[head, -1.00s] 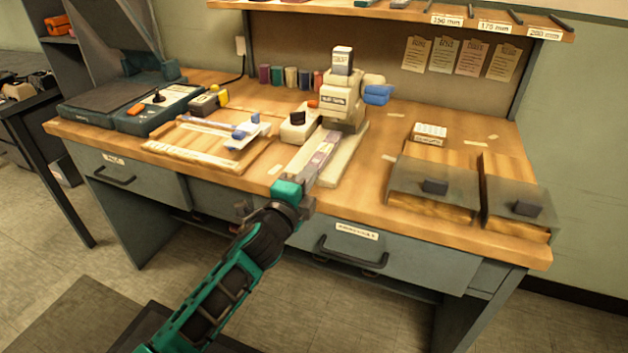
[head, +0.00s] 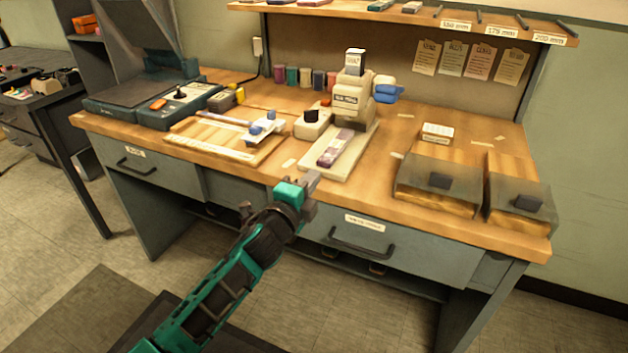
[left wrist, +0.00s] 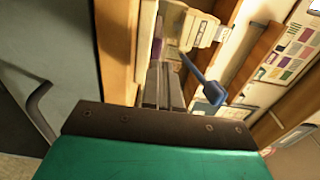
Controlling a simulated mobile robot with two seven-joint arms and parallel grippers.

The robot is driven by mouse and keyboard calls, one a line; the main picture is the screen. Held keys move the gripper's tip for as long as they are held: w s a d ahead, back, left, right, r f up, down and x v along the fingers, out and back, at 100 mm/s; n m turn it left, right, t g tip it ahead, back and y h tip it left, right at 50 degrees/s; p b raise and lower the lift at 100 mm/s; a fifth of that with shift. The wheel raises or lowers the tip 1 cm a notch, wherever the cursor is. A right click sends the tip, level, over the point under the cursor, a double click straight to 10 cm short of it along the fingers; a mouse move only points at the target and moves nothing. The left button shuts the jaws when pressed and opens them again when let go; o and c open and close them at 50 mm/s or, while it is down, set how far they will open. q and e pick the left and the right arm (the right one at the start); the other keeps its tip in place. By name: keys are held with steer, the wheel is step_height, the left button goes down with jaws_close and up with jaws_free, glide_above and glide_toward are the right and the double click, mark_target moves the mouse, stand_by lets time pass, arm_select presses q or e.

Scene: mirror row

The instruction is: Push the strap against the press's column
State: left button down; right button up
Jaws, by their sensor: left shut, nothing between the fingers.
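The strap (head: 335,148) is a flat purplish band lying lengthwise on the pale base (head: 318,165) of the press. Its far end is close under the press's head (head: 352,98); I cannot tell whether it touches the column, which is largely hidden. The press is cream with a blue lever (head: 388,94).
A small cream box with a black knob (head: 312,121) stands left of the press. A wooden board (head: 215,142) with tools lies further left. Two grey-fronted wooden boxes (head: 437,190) (head: 515,205) stand at the right.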

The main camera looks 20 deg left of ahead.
arm_select(q)
steer(key=s, duration=1)
steer(key=shift+a+p, duration=0.25)
steer(key=shift+p, duration=0.1)
steer(key=c, duration=1.8)
jaws_free()
